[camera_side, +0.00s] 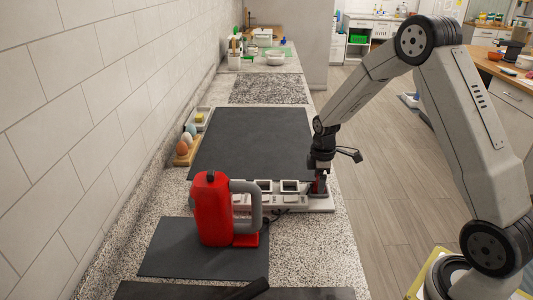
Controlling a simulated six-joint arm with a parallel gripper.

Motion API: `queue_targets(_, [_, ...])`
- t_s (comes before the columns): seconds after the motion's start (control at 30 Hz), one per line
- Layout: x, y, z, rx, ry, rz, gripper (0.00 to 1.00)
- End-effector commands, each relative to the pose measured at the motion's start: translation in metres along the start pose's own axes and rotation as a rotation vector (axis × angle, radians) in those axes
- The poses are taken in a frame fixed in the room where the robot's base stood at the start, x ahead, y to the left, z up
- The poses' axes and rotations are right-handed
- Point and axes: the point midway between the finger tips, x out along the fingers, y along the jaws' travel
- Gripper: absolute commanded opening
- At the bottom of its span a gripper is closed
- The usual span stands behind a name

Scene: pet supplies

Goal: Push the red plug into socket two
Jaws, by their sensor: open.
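A white socket strip (276,203) lies across the dark mat's near edge, with several square sockets in a row; its left part is hidden behind a red container. My gripper (319,185) points down at the right end of the strip, over the counter's right side. A small red piece, seemingly the red plug (320,188), shows between or just behind the fingertips. The fingers partly hide it, and I cannot tell whether it sits in a socket. The jaws are open, not clamped on it. Which socket is number two cannot be read.
A tall red container (212,210) with a grey handle stands in front of the strip on a dark mat (165,250). Eggs in a wooden holder (187,152) stand by the left wall. The large dark mat (250,140) behind the strip is clear.

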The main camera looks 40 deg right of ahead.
Motion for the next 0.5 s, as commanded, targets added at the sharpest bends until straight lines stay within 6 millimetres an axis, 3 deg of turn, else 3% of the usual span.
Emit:
queue_targets(0.07, [-0.0002,0.0000,0.0000,0.000,0.000,0.000,0.85])
queue_targets(0.33, [-0.0002,0.0000,0.0000,0.000,0.000,0.000,0.00])
queue_targets(0.5, [-0.0003,0.0001,0.0000,0.000,0.000,0.000,0.00])
